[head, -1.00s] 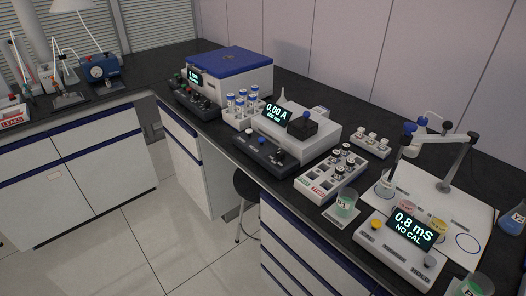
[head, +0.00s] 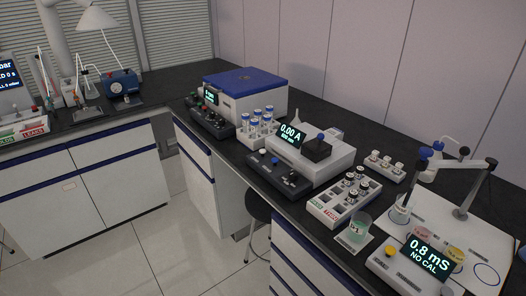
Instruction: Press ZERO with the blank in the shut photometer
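The photometer (head: 322,169) stands on the dark bench, right of the middle of the head view. Its display (head: 291,136) reads 0.00 A. A black cover (head: 316,149) with a blue knob sits on its top and looks shut. Any blank inside is hidden. In front of it lies a dark control panel (head: 277,176) with a blue button (head: 275,161) and a pale knob or button (head: 291,173); their labels are too small to read. Neither of my grippers is in view.
A centrifuge-like box with a blue lid (head: 246,79) and a rack of blue-capped tubes (head: 257,126) stand to the left. A vial rack (head: 344,200), a beaker (head: 357,227) and a meter reading 0.8 mS NO CAL (head: 428,258) stand to the right. A stool (head: 259,206) is under the bench.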

